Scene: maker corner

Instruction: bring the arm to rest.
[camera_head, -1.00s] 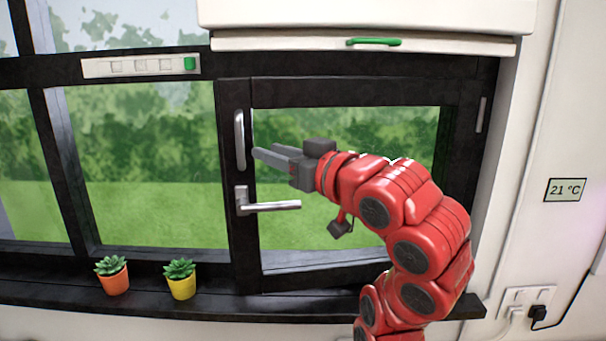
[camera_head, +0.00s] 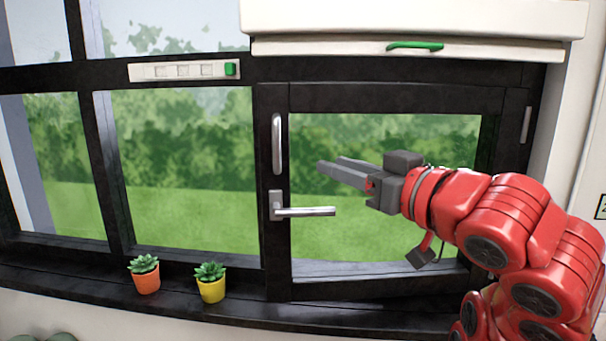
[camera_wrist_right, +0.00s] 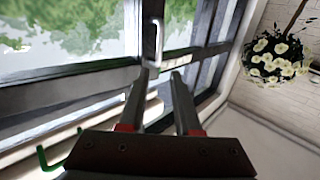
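My right gripper (camera_head: 331,163) is on the red arm coming in from the right. Its two grey fingers are apart with nothing between them, pointing left in front of the right window pane. The silver vertical pull handle (camera_head: 277,143) is left of the fingertips, with a clear gap in the picture. The silver lever handle (camera_head: 306,211) lies horizontal, below and left of the gripper. In the right wrist view the fingers (camera_wrist_right: 158,74) are spread, with a silver pull handle (camera_wrist_right: 152,43) beyond them. My left gripper is not in view.
The dark sill (camera_head: 230,312) carries an orange pot (camera_head: 146,282) and a yellow pot (camera_head: 212,290) with succulents. A white blind box with a green handle (camera_head: 414,46) hangs above. A hanging flower plant (camera_wrist_right: 276,55) shows in the right wrist view.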

